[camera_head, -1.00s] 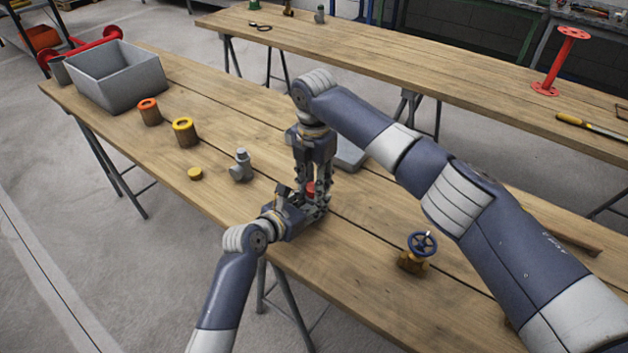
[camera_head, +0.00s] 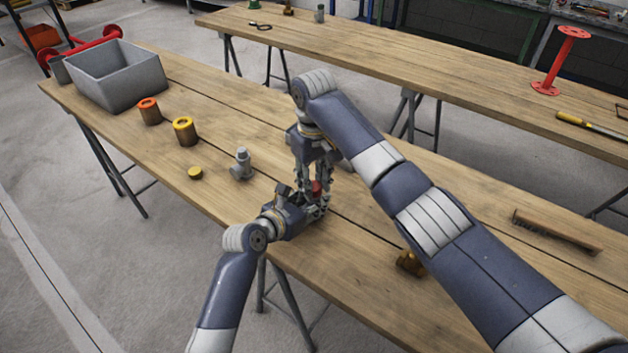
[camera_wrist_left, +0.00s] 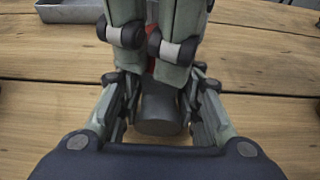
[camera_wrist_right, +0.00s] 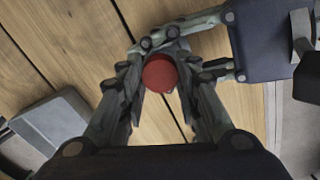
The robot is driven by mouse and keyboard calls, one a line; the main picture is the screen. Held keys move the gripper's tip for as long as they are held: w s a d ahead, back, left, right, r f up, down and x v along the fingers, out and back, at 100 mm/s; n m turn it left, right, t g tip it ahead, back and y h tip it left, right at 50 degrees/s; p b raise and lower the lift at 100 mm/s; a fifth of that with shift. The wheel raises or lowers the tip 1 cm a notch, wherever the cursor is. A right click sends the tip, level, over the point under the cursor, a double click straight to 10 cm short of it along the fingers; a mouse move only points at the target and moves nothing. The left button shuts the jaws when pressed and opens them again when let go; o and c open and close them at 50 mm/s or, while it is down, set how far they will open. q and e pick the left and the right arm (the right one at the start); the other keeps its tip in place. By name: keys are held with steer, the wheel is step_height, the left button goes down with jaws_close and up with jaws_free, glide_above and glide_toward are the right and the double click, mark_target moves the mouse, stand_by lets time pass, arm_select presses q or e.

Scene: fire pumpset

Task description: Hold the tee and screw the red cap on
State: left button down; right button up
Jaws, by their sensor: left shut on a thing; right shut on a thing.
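A grey tee (camera_wrist_left: 160,115) stands between the fingers of my left gripper (camera_wrist_left: 163,108), which is shut on it close above the near table. The head view shows this left gripper (camera_head: 312,210) coming in from the left, hiding most of the tee. The red cap (camera_wrist_right: 160,73) sits between the fingertips of my right gripper (camera_wrist_right: 162,78), shut on it from above. In the head view the red cap (camera_head: 316,188) shows as a small patch directly above the left gripper's fingers. The joint between cap and tee is hidden, so I cannot tell how they meet.
Left of the grippers are another grey fitting (camera_head: 241,165), a yellow disc (camera_head: 195,173), yellow-topped (camera_head: 185,132) and orange-topped (camera_head: 149,112) cylinders, and a grey bin (camera_head: 120,85). A brass valve (camera_head: 409,263) and a brush (camera_head: 557,232) lie right, near my right arm.

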steer(key=m, duration=2.2)
steer(key=shift+m, duration=0.4)
steer(key=o, duration=1)
steer(key=shift+c, duration=0.2)
